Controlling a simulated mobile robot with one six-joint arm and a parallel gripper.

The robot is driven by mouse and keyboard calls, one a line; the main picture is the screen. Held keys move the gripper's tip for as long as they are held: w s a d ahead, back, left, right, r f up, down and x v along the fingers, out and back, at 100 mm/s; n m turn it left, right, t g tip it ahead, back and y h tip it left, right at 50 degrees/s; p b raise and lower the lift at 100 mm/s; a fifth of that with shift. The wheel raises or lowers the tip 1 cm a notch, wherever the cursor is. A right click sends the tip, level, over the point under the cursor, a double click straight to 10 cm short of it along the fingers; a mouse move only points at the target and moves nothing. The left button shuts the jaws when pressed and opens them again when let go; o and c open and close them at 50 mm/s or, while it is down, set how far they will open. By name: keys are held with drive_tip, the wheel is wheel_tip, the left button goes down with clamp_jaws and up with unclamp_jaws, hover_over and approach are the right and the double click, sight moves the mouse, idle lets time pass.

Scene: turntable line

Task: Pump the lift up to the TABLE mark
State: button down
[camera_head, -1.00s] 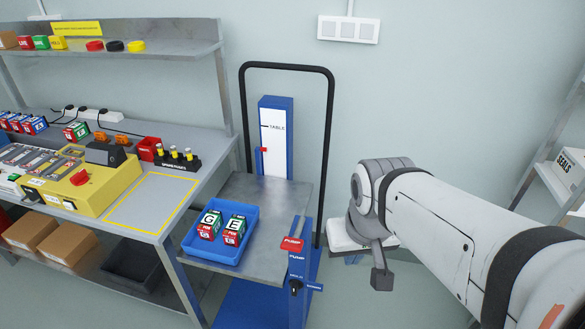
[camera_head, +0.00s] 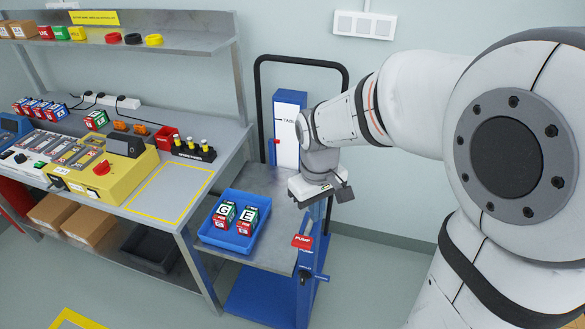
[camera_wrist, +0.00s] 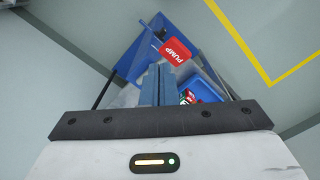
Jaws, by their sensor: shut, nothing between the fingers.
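The lift is a blue trolley with a grey platform (camera_head: 272,181) and a black frame. Its mast (camera_head: 288,150) has a white scale with a TABLE line; the red pointer (camera_head: 276,141) sits below that line. The red PUMP pad (camera_head: 302,241) is at the top of a blue post at the platform's front right corner; it also shows in the wrist view (camera_wrist: 176,50). My gripper (camera_wrist: 158,84) is shut and empty, its fingers apart from the pad in the picture. In the head view, my wrist is above and behind the pad, and hides part of the platform and mast.
A blue tray (camera_head: 206,232) with boxes G and E stands on the platform. The workbench (camera_head: 200,178), with a yellow outlined area and devices, is close on the left. The floor right of the lift looks clear.

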sight(301, 238)
drive_tip(key=shift+n+g, duration=0.4)
drive_tip(key=shift+n, duration=0.4)
drive_tip(key=w+a, duration=0.1)
drive_tip(key=a, duration=0.1)
drive_tip(key=w+a+f+p, duration=0.1)
drive_tip(key=shift+w+a, duration=0.1)
drive_tip(key=shift+a, duration=0.3)
drive_tip(key=shift+f, duration=0.1)
drive_tip(key=shift+s+d+f+b, duration=0.15)
drive_tip(key=shift+f+b, duration=1.15)
drive_tip(key=shift+f, duration=0.45)
drive_tip(key=shift+s+d+f+b, duration=0.1)
drive_tip(key=shift+s+f+b, duration=0.05)
drive_tip(key=shift+f+b, duration=1.35)
drive_tip(key=shift+f, duration=0.15)
drive_tip(key=shift+f, duration=0.1)
